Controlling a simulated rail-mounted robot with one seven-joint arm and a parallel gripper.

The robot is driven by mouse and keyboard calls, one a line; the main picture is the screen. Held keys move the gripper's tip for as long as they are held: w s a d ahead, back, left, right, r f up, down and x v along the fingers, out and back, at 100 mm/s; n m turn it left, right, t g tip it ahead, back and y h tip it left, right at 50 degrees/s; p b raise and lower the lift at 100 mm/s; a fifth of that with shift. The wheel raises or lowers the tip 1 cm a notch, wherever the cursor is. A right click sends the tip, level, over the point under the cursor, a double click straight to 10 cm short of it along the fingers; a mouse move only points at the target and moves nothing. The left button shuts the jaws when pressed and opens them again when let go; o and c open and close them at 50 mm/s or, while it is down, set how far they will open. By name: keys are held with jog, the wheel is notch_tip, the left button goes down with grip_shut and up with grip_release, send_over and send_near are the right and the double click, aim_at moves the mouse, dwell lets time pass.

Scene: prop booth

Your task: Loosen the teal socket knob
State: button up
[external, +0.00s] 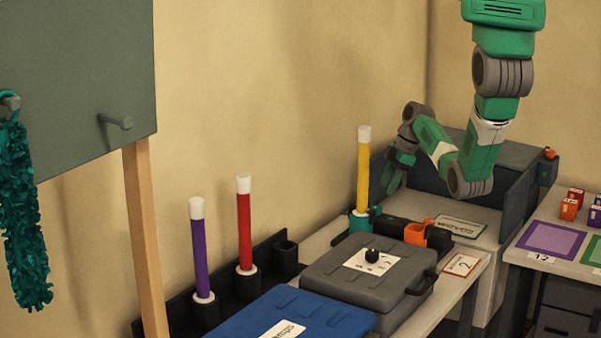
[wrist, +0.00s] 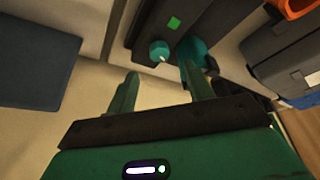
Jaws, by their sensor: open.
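The teal socket (external: 359,221) holds an upright yellow wand (external: 363,170) with a white tip, beside the back wall. A small teal knob (external: 376,211) sits at the socket's right side. In the wrist view the round knob (wrist: 158,51) shows just beyond my fingertips, roughly between them, with the teal socket (wrist: 191,47) to its right, partly behind my right finger.
A purple wand (external: 199,255) and a red wand (external: 244,225) stand in dark sockets to the left. A grey case (external: 365,295) and a blue case (external: 270,315) lie in front. An orange clip (external: 414,234) sits on a dark block near the teal socket.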

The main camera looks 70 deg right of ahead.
aim_at(369, 203)
jog(key=b+x, duration=0.1)
jog(key=x, duration=0.6)
jog(key=shift+w+r, duration=0.1)
jog(key=c, duration=1)
